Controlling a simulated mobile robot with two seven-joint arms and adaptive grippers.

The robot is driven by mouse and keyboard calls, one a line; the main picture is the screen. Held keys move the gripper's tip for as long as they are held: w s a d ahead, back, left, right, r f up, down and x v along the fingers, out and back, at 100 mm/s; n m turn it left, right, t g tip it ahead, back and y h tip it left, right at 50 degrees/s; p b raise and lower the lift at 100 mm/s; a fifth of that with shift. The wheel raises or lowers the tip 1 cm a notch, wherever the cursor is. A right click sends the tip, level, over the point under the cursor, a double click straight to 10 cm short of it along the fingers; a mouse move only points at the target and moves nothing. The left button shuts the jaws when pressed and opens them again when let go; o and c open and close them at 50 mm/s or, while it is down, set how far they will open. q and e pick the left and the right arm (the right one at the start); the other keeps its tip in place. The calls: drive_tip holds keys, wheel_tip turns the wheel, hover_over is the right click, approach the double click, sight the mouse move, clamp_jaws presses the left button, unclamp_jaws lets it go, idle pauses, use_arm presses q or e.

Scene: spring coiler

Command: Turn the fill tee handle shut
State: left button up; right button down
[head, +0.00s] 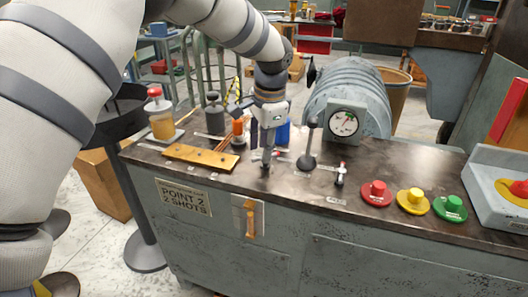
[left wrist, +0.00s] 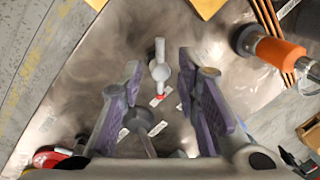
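A grey tee handle (left wrist: 160,71) with a rounded middle and a red tip at one end shows in the left wrist view, standing on the bench top. Its bar runs up and down in that picture. My left gripper (left wrist: 160,62) is open, its two purple-grey fingers on either side of the handle with clear gaps; I see no contact. In the head view my left gripper (head: 267,155) points down over the bench, left of the black-knobbed lever, and largely hides the spot below it. My right gripper is not in view.
A black-knobbed lever (head: 308,148) stands close right of the left gripper. A small red-tipped fitting (head: 340,174) is farther right, then red (head: 376,192), yellow (head: 412,200) and green (head: 450,207) buttons.

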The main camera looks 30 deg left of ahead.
use_arm(q)
drive_tip(key=shift+w+a+f, duration=0.1)
drive_tip(key=shift+f, duration=0.5)
drive_tip(key=shift+w+a+f, duration=0.1)
drive_tip(key=shift+f, duration=0.45)
clamp_jaws()
